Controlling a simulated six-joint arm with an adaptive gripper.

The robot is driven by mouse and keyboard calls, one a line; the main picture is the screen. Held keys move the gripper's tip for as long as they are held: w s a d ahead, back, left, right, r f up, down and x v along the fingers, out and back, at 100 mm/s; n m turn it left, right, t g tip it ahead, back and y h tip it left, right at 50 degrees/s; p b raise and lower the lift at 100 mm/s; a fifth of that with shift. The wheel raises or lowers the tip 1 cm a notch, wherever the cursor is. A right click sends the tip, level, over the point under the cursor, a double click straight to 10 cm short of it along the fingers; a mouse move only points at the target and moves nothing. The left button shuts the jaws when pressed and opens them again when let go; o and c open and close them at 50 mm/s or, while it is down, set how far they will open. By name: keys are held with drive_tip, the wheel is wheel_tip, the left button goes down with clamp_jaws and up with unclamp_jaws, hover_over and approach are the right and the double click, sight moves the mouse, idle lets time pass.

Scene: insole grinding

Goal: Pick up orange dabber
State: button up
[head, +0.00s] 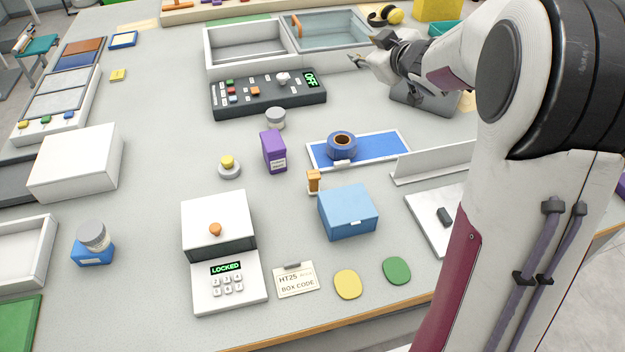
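A small orange block-like piece with a pale base (314,181), which looks like the orange dabber, stands upright on the table. It is just behind the light blue box (348,212) and in front of the blue mat. My gripper (362,58) is far behind it, up near the right end of the glass-lidded tray (328,62). It is apart from the dabber, and I see nothing held in it. Its fingers are too small to tell open from shut.
A purple box (274,151) and a blue tape roll (342,145) on a white-edged mat (395,148) stand near the dabber. A locked white keypad box (217,225) is front left. A black control panel (268,97) reads OFF. Bare table lies left of the dabber.

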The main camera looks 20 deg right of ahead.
drive_tip(key=w+f+n+y, duration=0.3)
drive_tip(key=f+y, duration=0.1)
drive_tip(key=f, duration=0.3)
drive_tip(key=n+g+y, duration=0.4)
drive_tip(key=g+y, duration=0.4)
drive_tip(key=y, duration=0.2)
approach(319, 173)
drive_tip(key=shift+v, duration=1.15)
drive_tip(key=shift+f, duration=0.2)
drive_tip(key=shift+x, duration=3.4)
drive_tip(key=shift+a+r, duration=0.1)
drive_tip(key=shift+a, duration=0.05)
